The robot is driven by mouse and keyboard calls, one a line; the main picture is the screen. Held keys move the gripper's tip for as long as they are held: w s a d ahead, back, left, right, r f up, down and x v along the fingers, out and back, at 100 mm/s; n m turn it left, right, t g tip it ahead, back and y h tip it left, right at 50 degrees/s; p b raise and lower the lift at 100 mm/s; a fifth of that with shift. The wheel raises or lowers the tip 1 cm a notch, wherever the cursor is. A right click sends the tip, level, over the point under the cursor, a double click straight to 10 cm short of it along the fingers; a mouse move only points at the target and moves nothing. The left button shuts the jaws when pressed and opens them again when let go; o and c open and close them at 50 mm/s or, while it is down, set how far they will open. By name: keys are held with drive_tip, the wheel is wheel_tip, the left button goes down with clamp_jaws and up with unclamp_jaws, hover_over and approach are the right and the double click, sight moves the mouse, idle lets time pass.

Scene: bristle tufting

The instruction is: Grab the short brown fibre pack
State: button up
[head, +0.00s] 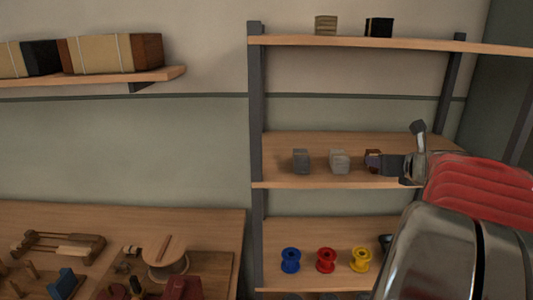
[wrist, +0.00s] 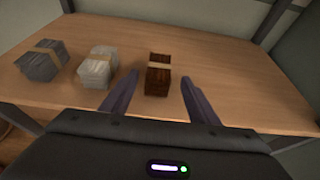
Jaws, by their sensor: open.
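The short brown fibre pack (wrist: 158,78) stands on the middle shelf with a light band around it. In the wrist view it lies between and just beyond the fingertips of my open gripper (wrist: 160,82), with a gap on both sides. In the head view the brown pack (head: 373,158) is partly hidden behind my gripper (head: 388,164), which comes in from the right at shelf height. I cannot tell from the frames whether a finger touches the pack.
A white pack (wrist: 98,67) and a grey pack (wrist: 41,61) stand left of the brown one on the same shelf (wrist: 230,70). The shelf right of it is clear. Blue (head: 291,260), red (head: 326,260) and yellow (head: 361,259) spools stand on the shelf below. A dark upright (head: 256,120) bounds the left.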

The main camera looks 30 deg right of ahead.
drive_tip(key=shift+w+d+f, duration=0.2)
drive_tip(key=shift+w+d, duration=0.1)
drive_tip(key=shift+w, duration=0.1)
drive_tip(key=shift+x, duration=2.65)
drive_tip(key=shift+a+r, duration=0.1)
drive_tip(key=shift+c, duration=0.3)
drive_tip(key=c, duration=1.1)
